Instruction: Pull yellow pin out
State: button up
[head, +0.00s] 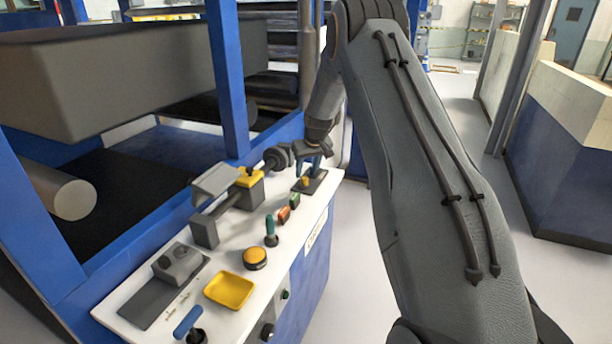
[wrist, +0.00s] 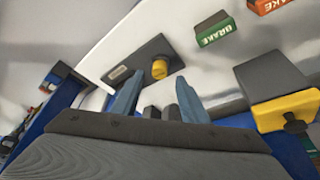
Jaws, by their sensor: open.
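The yellow pin (wrist: 159,69) stands in a dark grey plate (wrist: 136,57) on the white panel, and only its short yellow head shows. In the head view the pin (head: 305,183) is small, near the panel's far right corner. My gripper (wrist: 158,79) has its two blue fingers spread apart with nothing between them. In the wrist view the pin appears between and just beyond the fingertips. In the head view my gripper (head: 309,162) is just above the plate, and I cannot tell whether it touches the pin.
A yellow-topped grey block with a black knob (wrist: 292,119) is right of my gripper. Green (wrist: 214,30) and orange BRAKE buttons sit nearby on the panel. A yellow tray (head: 230,290), round yellow button (head: 255,257) and levers are nearer. Blue machine posts (head: 226,80) rise left.

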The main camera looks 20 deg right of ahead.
aim_at(305, 178)
jog(key=shift+p+x, duration=0.45)
jog(key=shift+x, duration=1.7)
jog(key=shift+c, duration=0.5)
